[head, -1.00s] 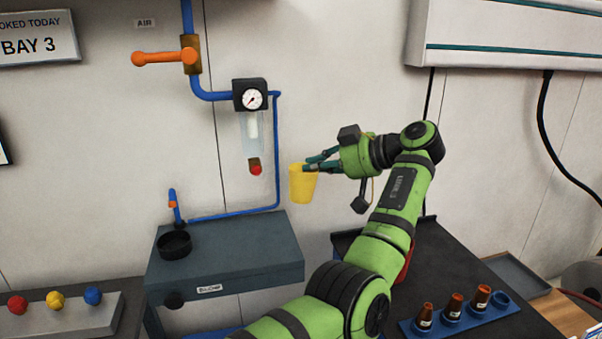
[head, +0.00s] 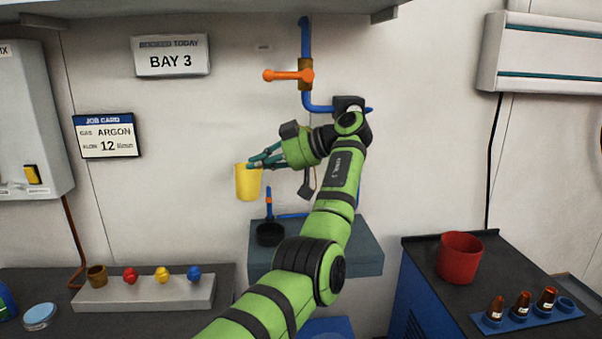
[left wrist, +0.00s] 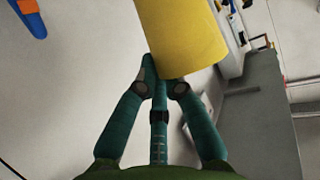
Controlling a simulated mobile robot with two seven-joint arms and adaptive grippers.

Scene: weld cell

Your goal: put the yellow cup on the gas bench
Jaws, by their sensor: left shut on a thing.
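The yellow cup (head: 248,183) is held upright in the air in front of the wall; it also shows large at the top of the left wrist view (left wrist: 185,35). My left gripper (head: 258,163) is shut on the cup near its rim, from the right in the head view. In the left wrist view both fingertips (left wrist: 160,82) meet at the cup. No bench is labelled as the gas bench; a dark bench (head: 120,330) at lower left carries a grey block (head: 150,293) with red, yellow and blue knobs. My right gripper is not in view.
A grey shelf (head: 360,248) with a black ring (head: 270,234) is on the wall behind my arm. A red bin (head: 460,257) stands at right.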

